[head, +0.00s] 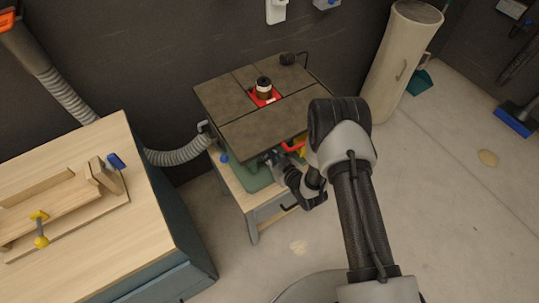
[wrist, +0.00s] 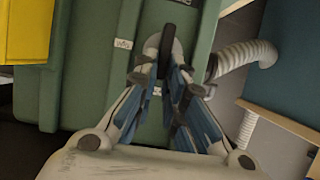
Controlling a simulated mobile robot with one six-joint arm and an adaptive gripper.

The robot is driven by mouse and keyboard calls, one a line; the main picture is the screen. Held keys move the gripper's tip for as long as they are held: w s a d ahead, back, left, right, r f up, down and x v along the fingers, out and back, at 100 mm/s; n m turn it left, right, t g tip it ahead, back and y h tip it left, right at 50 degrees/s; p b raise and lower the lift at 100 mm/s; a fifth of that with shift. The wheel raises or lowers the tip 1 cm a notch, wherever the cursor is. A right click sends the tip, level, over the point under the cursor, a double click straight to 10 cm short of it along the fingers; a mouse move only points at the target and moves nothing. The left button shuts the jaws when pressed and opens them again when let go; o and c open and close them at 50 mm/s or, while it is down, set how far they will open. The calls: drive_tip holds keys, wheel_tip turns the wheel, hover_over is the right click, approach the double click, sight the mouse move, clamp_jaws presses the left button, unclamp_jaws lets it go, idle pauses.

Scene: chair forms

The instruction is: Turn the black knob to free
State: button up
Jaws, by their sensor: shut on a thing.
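The black knob (wrist: 167,42) is on the green cabinet (wrist: 100,62) under the machine table. In the wrist view it is a narrow dark shape, upright in the picture, between my fingertips. My gripper (wrist: 167,64) is shut on it, with a finger on each side. One small white label (wrist: 123,43) is left of the knob and another (wrist: 157,91) is below it; I cannot read either surely. In the head view my gripper (head: 273,161) reaches under the table's front edge, and the knob is hidden there.
The machine table (head: 235,105) has a red insert (head: 273,99) with a dark round part on it. A grey hose (head: 183,155) runs left from the machine to behind a wooden workbench (head: 150,190). A beige cylinder (head: 398,60) stands at the back right. The floor at right is mostly clear.

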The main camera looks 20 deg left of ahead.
clamp_jaws()
drive_tip(key=shift+w+d+f+m+g+y+b, duration=0.5)
drive_tip(key=shift+m+y+b, duration=0.65)
drive_tip(key=shift+m+b, duration=0.85)
drive_tip(key=shift+w+d+f+m+g+y+b, duration=0.25)
drive_tip(key=shift+f+m+g+y+b, duration=0.3)
drive_tip(key=shift+m+y+b, duration=1.4)
drive_tip(key=shift+w+d+f+m+g+y+b, duration=0.4)
drive_tip(key=shift+m+b, duration=0.85)
drive_tip(key=shift+m, duration=1.6)
drive_tip(key=shift+a+f, duration=0.1)
drive_tip(key=shift+f, duration=0.1)
drive_tip(key=o, duration=0.7)
unclamp_jaws()
